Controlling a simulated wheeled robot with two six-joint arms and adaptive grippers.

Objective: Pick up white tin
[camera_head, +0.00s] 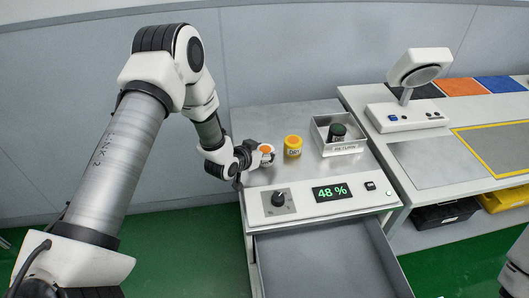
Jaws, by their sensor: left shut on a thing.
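The white tin (267,157) has an orange patch on its label and is at the left part of the metal bench top. My left gripper (256,158) reaches it from the left and is shut on it. I cannot tell whether the tin touches the bench or is lifted. The gripper hides part of its left side. My right gripper is out of view; only a piece of my white right arm shows at the lower right edge.
A yellow tin (293,147) stands close to the right of the white tin. A metal return tray (342,148) holds a dark green-black tin (337,132). A control panel (312,196) reads 48 %, above an open empty drawer (320,262). A white lamp (414,75) stands on the right bench.

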